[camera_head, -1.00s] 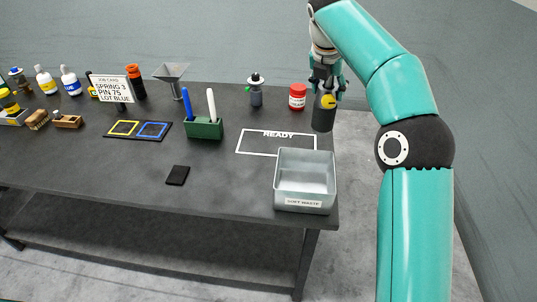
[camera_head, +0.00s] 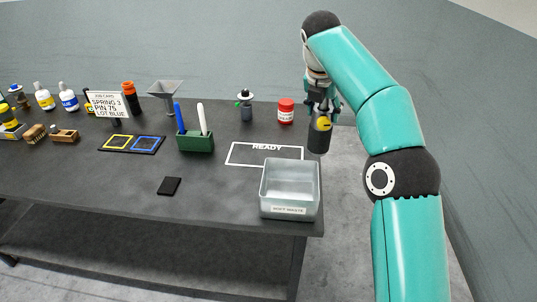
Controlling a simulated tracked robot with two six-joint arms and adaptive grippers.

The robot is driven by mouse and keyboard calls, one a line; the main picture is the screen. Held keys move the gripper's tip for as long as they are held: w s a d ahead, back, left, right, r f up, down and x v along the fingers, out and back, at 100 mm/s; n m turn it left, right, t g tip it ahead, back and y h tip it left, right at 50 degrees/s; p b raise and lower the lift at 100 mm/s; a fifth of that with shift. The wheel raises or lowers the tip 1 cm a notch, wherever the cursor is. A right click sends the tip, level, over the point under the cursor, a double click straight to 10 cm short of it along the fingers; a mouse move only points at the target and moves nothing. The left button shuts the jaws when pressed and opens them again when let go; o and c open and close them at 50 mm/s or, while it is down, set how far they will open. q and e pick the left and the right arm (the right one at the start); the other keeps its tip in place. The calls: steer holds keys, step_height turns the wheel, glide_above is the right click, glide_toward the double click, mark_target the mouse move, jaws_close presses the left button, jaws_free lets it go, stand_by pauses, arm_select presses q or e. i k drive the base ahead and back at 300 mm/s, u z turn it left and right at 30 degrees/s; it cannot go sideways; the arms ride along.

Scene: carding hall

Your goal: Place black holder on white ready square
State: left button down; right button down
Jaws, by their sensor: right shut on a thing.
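The black holder (camera_head: 319,141), a dark upright cylinder with a yellow mark near its top, is in my right gripper (camera_head: 321,110). The gripper is shut on its upper part and hides its top. The holder shows just right of the white ready square (camera_head: 262,156), a white outline lettered READY on the dark table. In the picture it overlaps the table's right edge; it seems held above the table, but its exact height is hard to tell. My left gripper is not in view.
A metal waste bin (camera_head: 290,209) stands in front of the square and covers part of its front edge. A red jar (camera_head: 286,112) and a grey bottle (camera_head: 246,108) stand behind it. A green pen stand (camera_head: 195,142) is to its left. The square's inside looks empty.

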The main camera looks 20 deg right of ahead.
mark_target(274, 153)
steer(key=i, duration=0.85)
steer(key=u, duration=0.05)
